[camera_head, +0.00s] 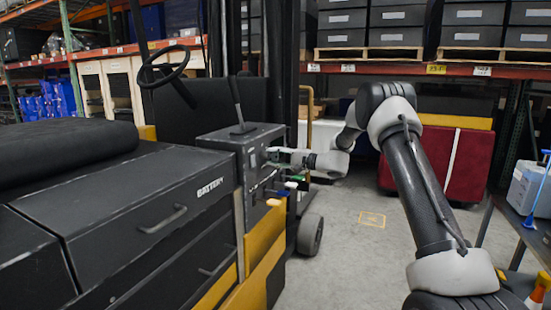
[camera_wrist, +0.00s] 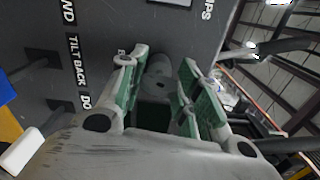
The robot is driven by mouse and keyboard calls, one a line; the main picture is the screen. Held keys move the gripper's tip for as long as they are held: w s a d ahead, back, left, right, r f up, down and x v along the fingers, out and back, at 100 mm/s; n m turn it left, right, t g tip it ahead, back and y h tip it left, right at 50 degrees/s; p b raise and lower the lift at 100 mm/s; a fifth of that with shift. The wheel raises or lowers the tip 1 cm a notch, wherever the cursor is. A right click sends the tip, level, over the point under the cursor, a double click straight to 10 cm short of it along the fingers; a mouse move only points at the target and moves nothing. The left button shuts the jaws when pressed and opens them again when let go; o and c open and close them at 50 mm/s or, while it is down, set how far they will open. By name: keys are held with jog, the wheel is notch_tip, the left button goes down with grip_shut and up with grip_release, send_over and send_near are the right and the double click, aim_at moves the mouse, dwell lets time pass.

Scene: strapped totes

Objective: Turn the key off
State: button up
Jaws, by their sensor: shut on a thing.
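My gripper (camera_head: 275,154) reaches from the right to the side panel of the dark forklift console (camera_head: 228,143). In the wrist view my gripper (camera_wrist: 163,66) has its two green-padded fingers on either side of a rounded grey key switch (camera_wrist: 158,74) on the dark panel. The fingers are shut on the key there. The key itself is mostly hidden between the fingers and cannot be made out clearly, nor can its turn angle. In the head view the key is hidden by the gripper.
Several levers with coloured ends (camera_head: 290,185) stick out just below my gripper. A steering wheel (camera_head: 164,66) and an upright lever (camera_head: 237,105) stand above. The battery box (camera_head: 140,200) is at left. Clear floor (camera_head: 345,250) lies at right, before a red crate (camera_head: 470,165).

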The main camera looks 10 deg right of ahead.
jog(key=shift+n, duration=0.9)
jog(key=shift+f, duration=0.1)
jog(key=o, duration=1)
jog(key=shift+o, duration=0.2)
jog(key=v, duration=1.2)
